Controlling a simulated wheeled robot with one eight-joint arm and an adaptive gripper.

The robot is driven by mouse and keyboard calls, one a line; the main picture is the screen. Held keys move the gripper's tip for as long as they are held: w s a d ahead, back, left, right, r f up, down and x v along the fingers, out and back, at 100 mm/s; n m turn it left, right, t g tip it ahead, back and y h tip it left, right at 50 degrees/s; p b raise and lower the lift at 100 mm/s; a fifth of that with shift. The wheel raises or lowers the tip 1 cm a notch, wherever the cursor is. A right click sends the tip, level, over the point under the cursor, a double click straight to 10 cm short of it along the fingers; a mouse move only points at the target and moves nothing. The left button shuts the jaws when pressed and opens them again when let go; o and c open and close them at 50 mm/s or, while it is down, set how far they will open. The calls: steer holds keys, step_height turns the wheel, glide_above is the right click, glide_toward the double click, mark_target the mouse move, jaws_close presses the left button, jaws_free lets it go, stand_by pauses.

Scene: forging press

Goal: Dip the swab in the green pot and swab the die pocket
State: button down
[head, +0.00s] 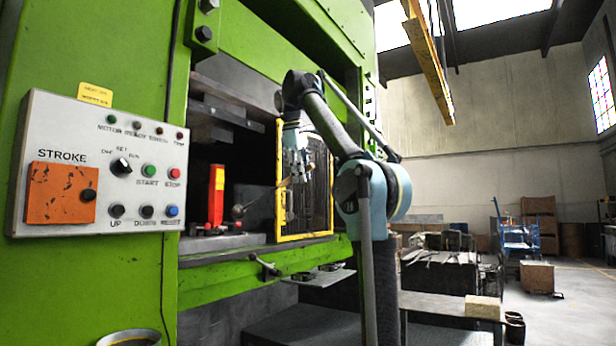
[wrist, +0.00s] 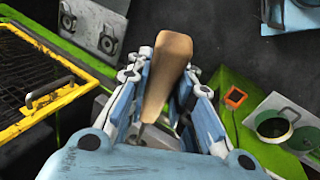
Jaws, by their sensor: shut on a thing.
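My gripper (head: 296,172) is raised in front of the press opening and shut on the swab. The swab's tan wooden handle (wrist: 166,68) stands between the fingers in the wrist view. In the head view its thin rod slants down left to a roundish grey head (head: 238,211) inside the opening, near the upright red block. The die pocket cannot be made out.
A yellow-framed mesh guard (head: 304,237) stands right beside my gripper; it also shows in the wrist view (wrist: 40,112). The red block (head: 216,195) stands left in the opening. A control panel (head: 100,165) is on the press's left. A small shelf (head: 322,279) juts out below.

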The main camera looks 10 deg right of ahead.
steer(key=w+a, duration=0.2)
steer(key=w+a+f, duration=0.1)
steer(key=w+a, duration=0.1)
steer(key=a, duration=0.1)
steer(key=w+a, duration=0.2)
steer(key=a, duration=0.1)
steer(key=shift+w+a+f, duration=0.15)
steer(key=shift+w, duration=0.05)
steer(key=shift+w+a+f, duration=0.4)
steer(key=shift+w+a, duration=0.3)
steer(key=shift+a, duration=0.2)
steer(key=shift+w+a+f, duration=0.45)
steer(key=shift+w+a, duration=0.3)
steer(key=shift+a, duration=0.2)
steer(key=shift+w+a+f, duration=0.4)
steer(key=shift+w+a, duration=0.3)
steer(key=shift+a, duration=0.2)
steer(key=shift+s, duration=0.1)
steer(key=shift+f, duration=1)
stand_by(0.5)
steer(key=shift+a+r, duration=0.1)
steer(key=shift+a, duration=0.15)
stand_by(0.5)
steer(key=shift+d, duration=0.15)
stand_by(0.3)
steer(key=shift+s+d, duration=0.2)
steer(key=shift+d, duration=0.1)
